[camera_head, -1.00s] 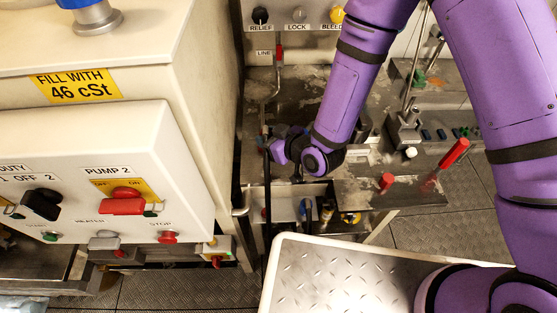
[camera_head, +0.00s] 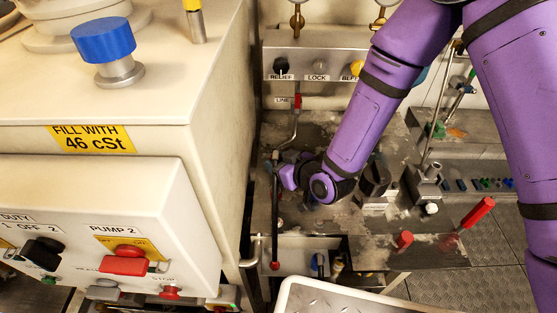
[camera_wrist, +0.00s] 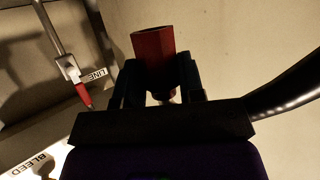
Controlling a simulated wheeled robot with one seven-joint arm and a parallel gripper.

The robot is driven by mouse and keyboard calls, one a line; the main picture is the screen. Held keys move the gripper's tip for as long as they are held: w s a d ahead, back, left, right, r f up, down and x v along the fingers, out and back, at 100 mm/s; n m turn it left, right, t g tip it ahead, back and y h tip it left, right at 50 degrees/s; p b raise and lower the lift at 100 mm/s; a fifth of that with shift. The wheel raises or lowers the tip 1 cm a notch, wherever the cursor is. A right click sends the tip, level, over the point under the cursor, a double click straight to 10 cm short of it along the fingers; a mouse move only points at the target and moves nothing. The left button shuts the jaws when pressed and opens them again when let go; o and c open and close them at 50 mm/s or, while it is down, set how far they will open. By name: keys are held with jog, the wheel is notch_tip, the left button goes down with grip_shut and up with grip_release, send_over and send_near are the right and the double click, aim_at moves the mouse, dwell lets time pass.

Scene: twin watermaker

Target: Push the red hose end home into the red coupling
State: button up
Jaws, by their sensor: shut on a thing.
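My gripper (camera_wrist: 155,85) is shut on a red hexagonal piece, which looks like the red hose end (camera_wrist: 153,45); it stands up between the dark fingers in the wrist view. A black hose (camera_wrist: 290,103) curves away to the right behind the gripper. In the head view my gripper (camera_head: 281,172) is low over the left of the bench, its fingertips hard to make out. A red fitting (camera_head: 298,101) by the LINE label, probably the red coupling, sits on a metal pipe. It also shows in the wrist view (camera_wrist: 84,94), apart from the held piece.
A dark rod or hose with a red tip (camera_head: 275,265) hangs at the bench's front left. The cream cabinet (camera_head: 215,120) stands close left of the gripper. Red handles (camera_head: 477,212) stand on the bench (camera_head: 330,222) at right. A pale tray (camera_head: 350,300) is in front.

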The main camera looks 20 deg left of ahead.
jog(key=shift+f, duration=2.3)
jog(key=shift+f, duration=1.5)
jog(key=shift+r, duration=0.2)
jog(key=shift+r, duration=0.95)
jog(key=shift+f, duration=1.1)
dwell(0.9)
jog(key=o, duration=1.1)
jog(key=shift+s+d, duration=0.1)
jog(key=shift+d, duration=0.05)
